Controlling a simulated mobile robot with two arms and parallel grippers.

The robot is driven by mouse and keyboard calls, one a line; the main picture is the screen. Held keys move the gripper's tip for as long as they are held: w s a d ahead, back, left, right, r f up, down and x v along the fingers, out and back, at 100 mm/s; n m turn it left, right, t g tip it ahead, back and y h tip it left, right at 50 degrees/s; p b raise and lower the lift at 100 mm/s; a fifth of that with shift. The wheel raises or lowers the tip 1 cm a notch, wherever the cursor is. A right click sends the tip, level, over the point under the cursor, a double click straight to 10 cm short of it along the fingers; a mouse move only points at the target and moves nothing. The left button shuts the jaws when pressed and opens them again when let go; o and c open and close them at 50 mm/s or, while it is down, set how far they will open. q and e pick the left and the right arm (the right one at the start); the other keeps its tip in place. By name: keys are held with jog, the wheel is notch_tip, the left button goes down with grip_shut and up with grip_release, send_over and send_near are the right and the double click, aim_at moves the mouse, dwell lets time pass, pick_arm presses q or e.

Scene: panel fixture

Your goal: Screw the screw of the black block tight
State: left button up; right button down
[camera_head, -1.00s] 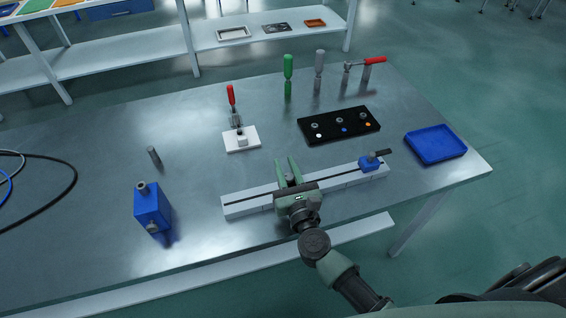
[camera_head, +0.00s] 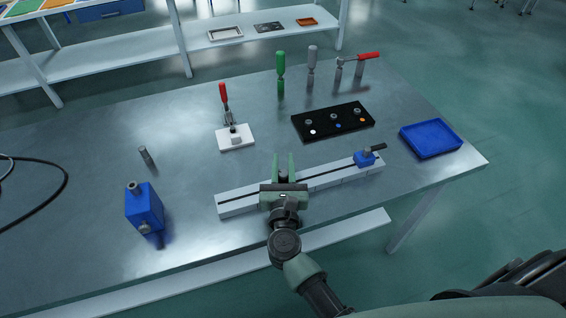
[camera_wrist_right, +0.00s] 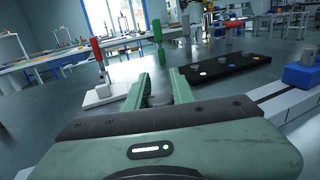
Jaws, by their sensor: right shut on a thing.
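My right gripper (camera_head: 284,170) is over the grey slotted rail (camera_head: 330,180), its fingers pointing away from me. It is shut on a small grey rounded piece, low between the fingers in the right wrist view (camera_wrist_right: 160,98); I cannot tell for certain that it is the screw. What lies under this piece is hidden by the gripper, so no black block shows clearly on the rail. A black panel (camera_head: 350,126) with several grey knobs and white, blue and orange dots lies behind the rail. My left gripper is out of view.
A blue block with a dark handle (camera_head: 364,159) sits on the rail's right end. A blue tray (camera_head: 430,139), white-based red-handled clamp (camera_head: 235,137), green-handled tool (camera_head: 281,75) and upright blue block (camera_head: 144,208) stand around. The table's left middle is mostly clear.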

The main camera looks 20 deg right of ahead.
aim_at(284, 178)
jog(key=c, duration=1.2)
grip_release()
jog(key=b+v, duration=0.2)
jog(key=v, duration=0.4)
jog(key=shift+s+a+f, duration=0.1)
jog(key=shift+s, duration=0.25)
jog(key=shift+s+a, duration=0.15)
jog(key=shift+s, duration=0.4)
